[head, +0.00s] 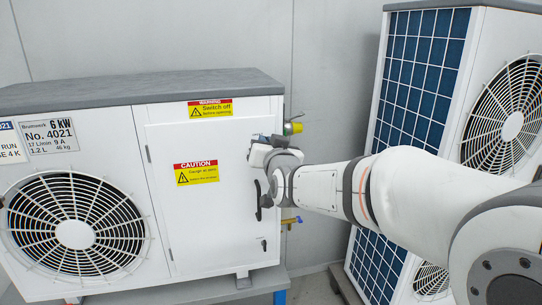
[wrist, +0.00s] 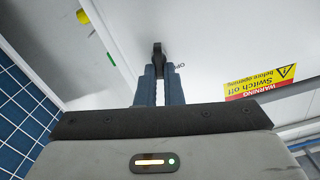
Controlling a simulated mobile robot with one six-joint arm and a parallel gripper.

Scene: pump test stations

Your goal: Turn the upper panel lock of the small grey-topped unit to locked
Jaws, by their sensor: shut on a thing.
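The small grey-topped unit (head: 215,120) is a white box with a fan on its left and a panel door (head: 205,215) on its right. In the wrist view, my gripper (wrist: 158,75) has its two blue-grey fingers closed on a small black part, the upper panel lock (wrist: 157,50), on the white face. A short, partly covered marking sits beside it; I cannot read which position the lock points to. In the head view, my gripper (head: 266,140) is at the door's upper right and hides this lock. A lower black lock (head: 264,244) shows below the dark door handle (head: 259,200).
A larger white unit (head: 480,50) with a blue grille stands at the right, behind my arm. A yellow-capped fitting (head: 294,127) and a brass valve (head: 291,221) are close to the small unit's right side. Yellow warning (head: 210,109) and caution (head: 197,173) labels are on its front.

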